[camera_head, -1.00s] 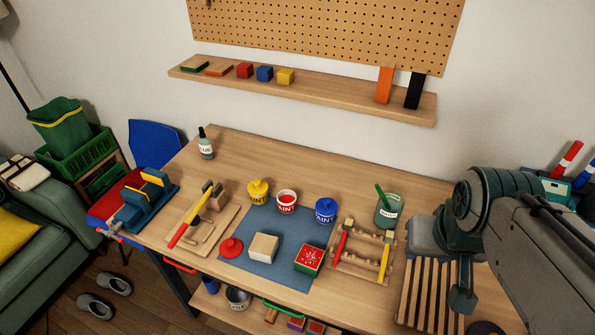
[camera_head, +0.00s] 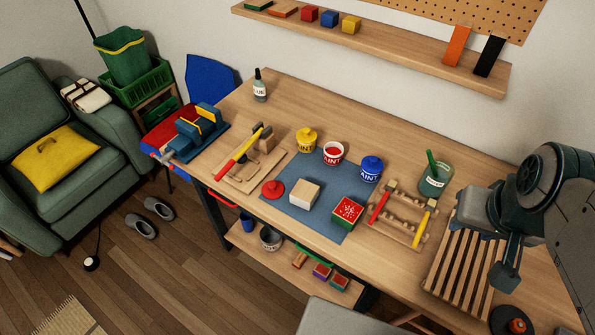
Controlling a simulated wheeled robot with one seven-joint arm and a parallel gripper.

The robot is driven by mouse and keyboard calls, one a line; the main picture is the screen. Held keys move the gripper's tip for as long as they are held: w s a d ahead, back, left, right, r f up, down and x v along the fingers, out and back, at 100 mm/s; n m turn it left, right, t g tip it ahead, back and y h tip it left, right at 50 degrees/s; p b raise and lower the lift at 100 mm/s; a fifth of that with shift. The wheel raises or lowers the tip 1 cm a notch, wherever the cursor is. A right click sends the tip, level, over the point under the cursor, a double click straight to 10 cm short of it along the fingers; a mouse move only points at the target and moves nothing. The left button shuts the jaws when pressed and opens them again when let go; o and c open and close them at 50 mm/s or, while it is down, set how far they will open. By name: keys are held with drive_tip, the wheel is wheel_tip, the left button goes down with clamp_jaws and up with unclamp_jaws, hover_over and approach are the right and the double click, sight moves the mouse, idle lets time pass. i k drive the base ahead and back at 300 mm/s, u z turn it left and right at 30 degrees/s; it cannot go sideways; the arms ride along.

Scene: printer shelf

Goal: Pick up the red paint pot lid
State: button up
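The red paint pot lid (camera_head: 272,189) is a small red disc with a knob. It lies on the left edge of the blue mat (camera_head: 318,222), left of a pale wooden block (camera_head: 304,194). The open red paint pot (camera_head: 333,153) stands behind the mat, between a yellow lidded pot (camera_head: 306,140) and a blue lidded pot (camera_head: 370,169). My arm is at the right of the view, over the slatted rack and far from the lid. My gripper (camera_head: 505,277) points down there; its fingers are not clear enough to show whether they are open.
A red box with a white pattern (camera_head: 347,212) sits on the mat. Right of it are a wooden rack with tools (camera_head: 398,222) and a green jar (camera_head: 435,180). A wooden tool board (camera_head: 247,170), blue vise (camera_head: 198,132) and glue bottle (camera_head: 260,86) stand left. A slatted rack (camera_head: 460,268) lies right.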

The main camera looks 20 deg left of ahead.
sight(273, 188)
drive_tip(key=k, duration=1.15)
drive_tip(key=u, duration=0.65)
drive_tip(key=i, duration=0.9)
drive_tip(key=u, duration=1.95)
drive_tip(key=i, duration=1.45)
drive_tip(key=z, duration=0.05)
